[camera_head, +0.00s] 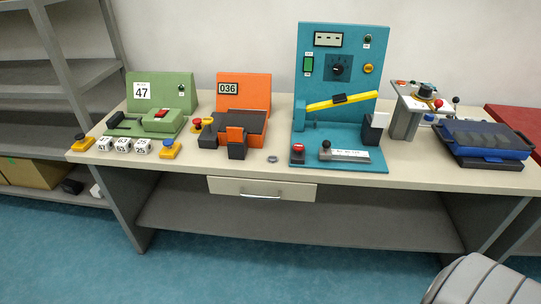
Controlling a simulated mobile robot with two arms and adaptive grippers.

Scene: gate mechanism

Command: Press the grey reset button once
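A small grey round piece (272,159) lies on the bench top near its front edge, between the orange station and the teal station. It looks like the grey button, but it is too small to tell for sure. No label on it can be read. The teal gate station (330,85) stands behind it to the right, with a yellow bar (341,101), a dial (338,67) and a red button on a dark box (298,149). Neither of my grippers shows in the head view.
The beige bench (400,175) also holds a green station (159,90), an orange station (243,88), white number cubes (123,145), yellow-based buttons (82,142), a grey lever stand (405,120) and a blue case (486,139). A drawer (261,190) sits under the front edge.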

